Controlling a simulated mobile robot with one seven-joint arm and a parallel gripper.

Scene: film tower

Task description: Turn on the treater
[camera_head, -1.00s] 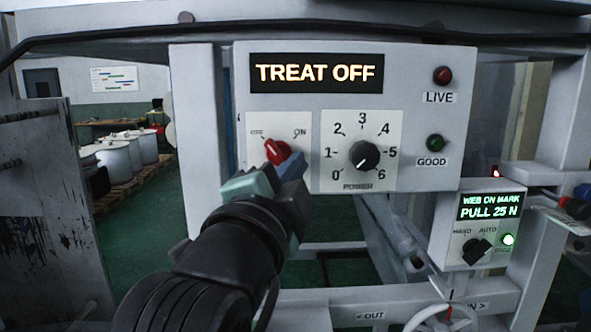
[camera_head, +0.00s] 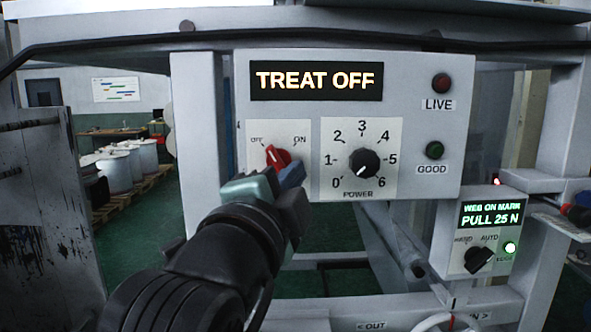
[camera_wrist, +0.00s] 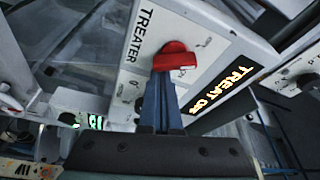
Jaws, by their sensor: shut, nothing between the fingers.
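The red treater knob (camera_head: 277,157) sits on a white plate marked OFF at left and ON at right. Its pale mark leans toward the upper left, on the OFF side. The lit display (camera_head: 316,80) above reads TREAT OFF. My gripper (camera_head: 291,175) is shut and empty, with its blue fingertips just below and right of the knob. In the wrist view, the fingertips (camera_wrist: 161,90) overlap the lower edge of the red knob (camera_wrist: 174,60); I cannot tell if they touch it. My fingers hide part of the plate.
The black power dial (camera_head: 364,162) is right of the knob, pointing low. A red LIVE lamp (camera_head: 442,83) and a green GOOD lamp (camera_head: 435,150) are at the panel's right. A smaller box (camera_head: 483,262) reads WEB ON MARK, PULL 25 N. A dark cable runs above the panel.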

